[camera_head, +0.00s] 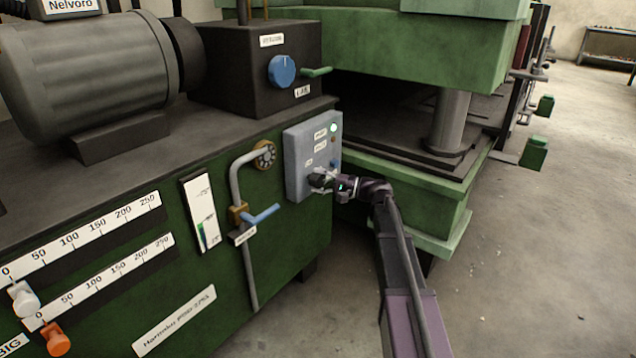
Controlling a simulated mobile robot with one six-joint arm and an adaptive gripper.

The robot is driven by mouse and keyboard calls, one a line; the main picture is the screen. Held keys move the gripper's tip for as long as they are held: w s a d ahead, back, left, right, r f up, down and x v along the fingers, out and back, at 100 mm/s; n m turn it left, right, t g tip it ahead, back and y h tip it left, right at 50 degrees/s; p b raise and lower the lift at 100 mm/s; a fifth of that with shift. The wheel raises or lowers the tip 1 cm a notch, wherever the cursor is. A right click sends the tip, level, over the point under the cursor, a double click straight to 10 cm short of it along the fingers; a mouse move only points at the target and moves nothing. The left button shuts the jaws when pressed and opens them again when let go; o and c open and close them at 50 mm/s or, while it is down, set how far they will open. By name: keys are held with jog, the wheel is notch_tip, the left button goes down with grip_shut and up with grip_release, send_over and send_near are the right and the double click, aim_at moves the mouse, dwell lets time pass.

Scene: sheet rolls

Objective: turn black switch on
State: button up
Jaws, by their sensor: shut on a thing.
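A grey control box (296,165) is fixed to the right end of the green machine cabinet. My gripper (318,180) is at the lower part of the box's front face, with my arm reaching up from the bottom of the view. It is shut on a small dark thing there, which appears to be the black switch. The gripper covers most of the switch, so its position cannot be told.
A pale green lamp (333,128) glows at the top of the box. A blue knob (282,70) and a blue-handled valve (262,215) are nearby. A green press (420,200) stands close behind my arm. The floor (530,270) at right is clear.

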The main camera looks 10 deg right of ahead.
jog(key=o, duration=1.1)
jog(key=shift+n, duration=0.3)
